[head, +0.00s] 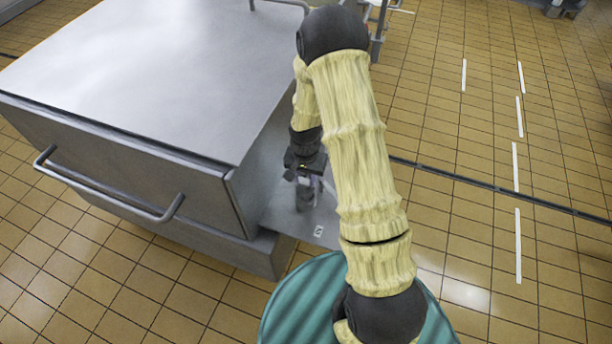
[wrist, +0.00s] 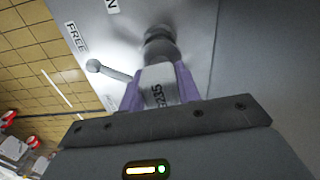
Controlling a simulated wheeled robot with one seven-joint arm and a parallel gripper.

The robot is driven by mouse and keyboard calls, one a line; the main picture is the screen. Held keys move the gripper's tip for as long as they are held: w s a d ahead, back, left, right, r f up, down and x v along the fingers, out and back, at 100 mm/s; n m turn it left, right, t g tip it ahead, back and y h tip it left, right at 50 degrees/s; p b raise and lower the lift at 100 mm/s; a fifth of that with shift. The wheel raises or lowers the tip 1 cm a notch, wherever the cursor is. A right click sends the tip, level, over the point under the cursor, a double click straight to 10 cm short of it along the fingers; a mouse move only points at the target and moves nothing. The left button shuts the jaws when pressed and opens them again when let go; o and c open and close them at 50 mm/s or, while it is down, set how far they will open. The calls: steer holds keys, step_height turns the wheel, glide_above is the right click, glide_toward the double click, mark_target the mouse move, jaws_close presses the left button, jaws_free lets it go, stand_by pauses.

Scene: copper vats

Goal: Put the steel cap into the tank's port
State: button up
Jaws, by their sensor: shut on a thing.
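My gripper (head: 305,182) is low beside the steel tank (head: 150,70), over a grey side ledge, partly behind my arm in the head view. In the wrist view its purple fingers (wrist: 158,88) are shut on a pale grey piece with dark lettering, which I take to be the steel cap (wrist: 158,78). Just beyond the cap is a dark grey round fitting (wrist: 160,42) on the grey panel, perhaps the port. The cap's far end overlaps this fitting in the picture; I cannot tell whether they touch or whether it is seated.
A grey lever (wrist: 108,70) with a round end sticks out left of the fitting. A label reading FREE (wrist: 76,37) is on the panel's edge. The tank has a front bar handle (head: 110,188). A teal ribbed round thing (head: 290,300) stands below. Tiled floor (head: 480,170) is open at right.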

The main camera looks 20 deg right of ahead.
mark_target(306, 186)
steer(key=shift+f+b, duration=1.3)
steer(key=shift+f, duration=0.9)
stand_by(0.5)
steer(key=o, duration=1.2)
steer(key=shift+c, duration=0.2)
step_height(306, 186, up, 16)
steer(key=shift+r+p, duration=0.2)
steer(key=shift+p, duration=0.3)
steer(key=shift+r, duration=0.5)
